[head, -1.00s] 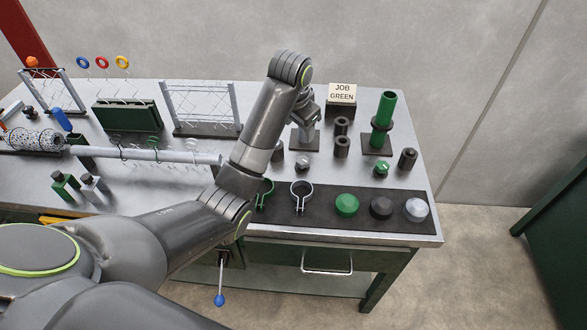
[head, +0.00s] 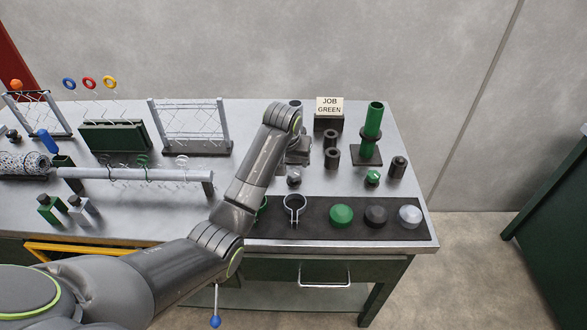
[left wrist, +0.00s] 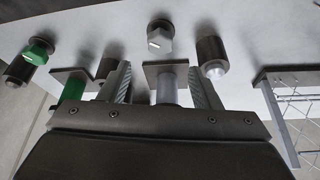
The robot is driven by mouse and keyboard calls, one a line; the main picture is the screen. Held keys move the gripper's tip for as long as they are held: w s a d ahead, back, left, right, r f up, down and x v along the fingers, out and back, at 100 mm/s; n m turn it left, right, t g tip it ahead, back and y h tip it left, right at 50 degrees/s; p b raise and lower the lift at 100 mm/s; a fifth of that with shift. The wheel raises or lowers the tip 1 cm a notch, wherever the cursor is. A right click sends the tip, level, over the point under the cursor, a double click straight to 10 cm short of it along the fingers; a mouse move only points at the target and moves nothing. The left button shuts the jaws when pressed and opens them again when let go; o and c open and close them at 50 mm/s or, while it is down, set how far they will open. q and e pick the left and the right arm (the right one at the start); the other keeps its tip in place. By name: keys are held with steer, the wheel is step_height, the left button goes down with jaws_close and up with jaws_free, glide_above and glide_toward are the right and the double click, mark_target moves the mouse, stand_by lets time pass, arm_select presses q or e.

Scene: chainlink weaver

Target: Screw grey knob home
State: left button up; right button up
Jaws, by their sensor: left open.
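The grey knob (head: 294,177), faceted with a pale mark on top, stands on the metal bench just in front of my left gripper (head: 298,150). It also shows in the left wrist view (left wrist: 160,38), beyond the fingers. My left gripper is open. In the left wrist view its two ridged fingers (left wrist: 160,88) stand apart on either side of a grey post (left wrist: 165,92) on a square plate. I cannot tell whether they touch the post. In the head view my arm and gripper hide most of that post. My right gripper is not in view.
A green knob (head: 372,177) and dark cylinders (head: 332,156) stand to the right, with a green post (head: 373,120) behind. A dark mat (head: 260,232) with clamps and domed caps lies along the front edge. A wire-mesh frame (head: 190,128) and a sign (head: 330,106) stand at the back.

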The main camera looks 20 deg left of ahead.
mark_target(294, 172)
arm_select(q)
steer(key=x, duration=0.8)
